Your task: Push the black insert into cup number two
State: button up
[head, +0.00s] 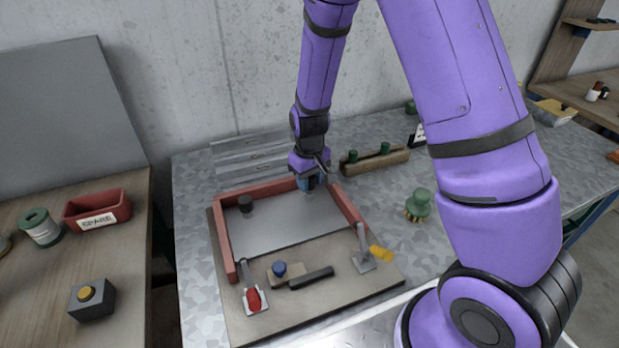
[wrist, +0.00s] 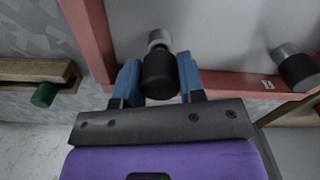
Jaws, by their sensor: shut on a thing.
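My gripper (head: 309,186) reaches down at the back right corner inside the red frame. In the wrist view its blue fingers (wrist: 159,82) are shut on a black insert (wrist: 160,75). A silver cup (wrist: 158,38) shows directly beyond the insert, in line with it; I cannot tell how deep the insert sits. A second black insert (wrist: 297,70) with a silver cup (wrist: 282,51) stands at the right of the wrist view. It shows as a dark cylinder (head: 245,203) at the back left in the head view. No cup number is readable.
Two clamps, one with a red tip (head: 254,300) and one with a yellow tip (head: 380,253), stand at the front. A wooden rack (head: 375,162) with green pieces lies behind right. A red SPARE bin (head: 97,210) is left.

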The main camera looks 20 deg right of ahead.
jog(key=shift+f, duration=0.9)
jog(key=o, duration=1)
jog(key=shift+r, duration=0.1)
notch_tip(320, 180, up, 11)
jog(key=shift+f, duration=0.15)
jog(key=s+d+r+t, duration=0.15)
jog(key=s+r, duration=0.35)
jog(key=r, duration=0.6)
jog(key=s+d+r+m+t, duration=0.1)
jog(key=s+d+r+t, duration=0.1)
jog(key=s+r, duration=0.5)
jog(key=s+d+r+m+t, duration=0.1)
jog(key=s+r, duration=0.6)
jog(key=s, duration=0.7)
jog(key=shift+d+m+t, duration=0.35)
jog(key=shift+d+m, duration=0.15)
jog(key=shift+d, duration=0.65)
